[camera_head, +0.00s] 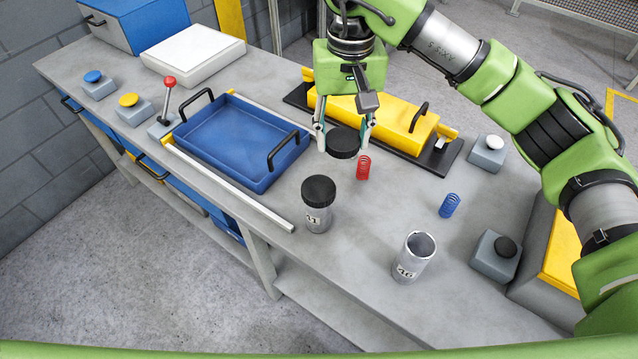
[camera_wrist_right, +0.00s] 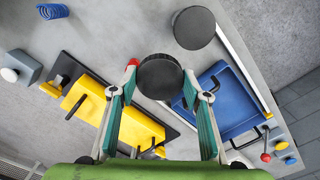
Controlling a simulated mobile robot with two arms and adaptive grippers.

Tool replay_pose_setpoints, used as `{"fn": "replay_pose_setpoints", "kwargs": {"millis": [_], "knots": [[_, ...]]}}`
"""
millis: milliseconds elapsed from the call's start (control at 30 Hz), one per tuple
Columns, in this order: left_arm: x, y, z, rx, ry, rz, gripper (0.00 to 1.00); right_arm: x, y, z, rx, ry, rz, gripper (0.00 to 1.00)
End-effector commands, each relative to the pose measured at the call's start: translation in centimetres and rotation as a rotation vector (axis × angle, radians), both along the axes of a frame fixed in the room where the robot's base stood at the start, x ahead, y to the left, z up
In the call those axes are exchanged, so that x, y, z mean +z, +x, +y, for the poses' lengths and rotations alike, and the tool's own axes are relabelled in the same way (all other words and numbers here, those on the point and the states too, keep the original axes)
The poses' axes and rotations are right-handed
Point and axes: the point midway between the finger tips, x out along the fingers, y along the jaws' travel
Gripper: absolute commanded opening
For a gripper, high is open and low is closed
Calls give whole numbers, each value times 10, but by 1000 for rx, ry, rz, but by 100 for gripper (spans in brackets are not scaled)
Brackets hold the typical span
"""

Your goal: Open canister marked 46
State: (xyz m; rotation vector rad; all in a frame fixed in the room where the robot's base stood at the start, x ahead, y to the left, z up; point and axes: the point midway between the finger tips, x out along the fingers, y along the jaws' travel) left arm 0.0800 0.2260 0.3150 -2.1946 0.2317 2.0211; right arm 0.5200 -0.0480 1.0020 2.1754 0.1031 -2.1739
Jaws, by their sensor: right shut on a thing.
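The canister marked 46 (camera_head: 412,264) is a grey metal cylinder standing upright on the bench, its top open with no lid on it. My right gripper (camera_head: 343,144) is shut on a round black lid (camera_head: 343,141), held above the bench behind and to the left of this canister. In the right wrist view the lid (camera_wrist_right: 160,78) sits between the two fingers of my right gripper (camera_wrist_right: 160,73). A second canister (camera_head: 318,212) stands to the left with a black lid on; its number is hard to read. My left gripper is not in view.
A red spring (camera_head: 363,167) and a blue spring (camera_head: 450,205) stand on the bench. A blue tray (camera_head: 215,158) lies left, a yellow box (camera_head: 390,124) behind the gripper. Button boxes (camera_head: 495,257) line the right end. Bench around canister 46 is mostly clear.

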Motion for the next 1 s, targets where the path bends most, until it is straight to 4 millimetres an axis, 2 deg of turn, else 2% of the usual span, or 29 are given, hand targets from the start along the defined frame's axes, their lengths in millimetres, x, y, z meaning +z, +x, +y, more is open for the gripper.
{"fn": "replay_pose_setpoints", "kwargs": {"millis": [300, 433, 1000], "knots": [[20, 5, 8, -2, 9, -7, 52, -82, -2, -1, -2, -2, 7, 18], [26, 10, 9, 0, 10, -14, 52, -110, -2, 0, -1, 0, 5, 18], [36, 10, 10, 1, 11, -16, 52, -167, 0, 0, 0, -1, -1, 18]]}}
